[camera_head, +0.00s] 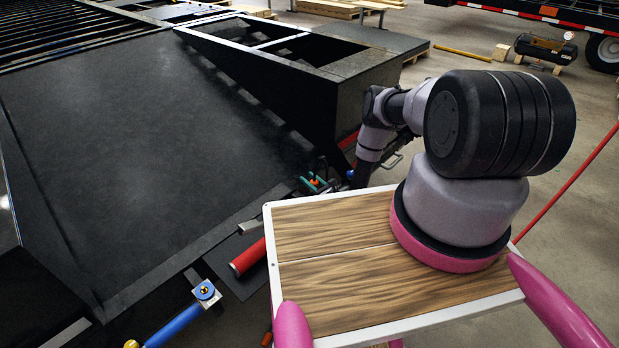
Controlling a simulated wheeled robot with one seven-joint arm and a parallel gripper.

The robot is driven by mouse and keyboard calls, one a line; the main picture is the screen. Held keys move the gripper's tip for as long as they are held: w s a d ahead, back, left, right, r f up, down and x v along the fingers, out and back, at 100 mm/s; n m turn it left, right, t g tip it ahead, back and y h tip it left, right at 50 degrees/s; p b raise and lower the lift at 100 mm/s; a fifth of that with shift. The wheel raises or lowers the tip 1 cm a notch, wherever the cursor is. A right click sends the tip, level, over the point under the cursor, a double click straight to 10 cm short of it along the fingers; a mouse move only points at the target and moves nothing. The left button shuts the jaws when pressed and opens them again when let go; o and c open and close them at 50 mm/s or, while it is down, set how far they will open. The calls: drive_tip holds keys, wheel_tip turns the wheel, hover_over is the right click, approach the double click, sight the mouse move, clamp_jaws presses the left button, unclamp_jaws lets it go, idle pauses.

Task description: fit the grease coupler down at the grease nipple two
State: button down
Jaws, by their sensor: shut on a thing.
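My arm reaches away from me past the far edge of the wooden-topped deck. Its far links drop down behind that edge, and I cannot make out my gripper's fingers there. I cannot make out the grease coupler or grease nipple two either. A small cluster of teal, red and dark parts (316,184) sits low beside the trailer frame, just left of my arm's far end. It is too small to tell what these parts are.
A black trailer deck (130,150) fills the left, with a raised open frame (290,55) behind. A red cylinder (248,257) and a blue cylinder (172,325) lie near its front edge. A red hose or cable (570,180) runs at right. Open floor lies right.

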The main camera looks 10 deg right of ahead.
drive_tip(key=shift+f, duration=2.55)
drive_tip(key=shift+c, duration=1.9)
unclamp_jaws()
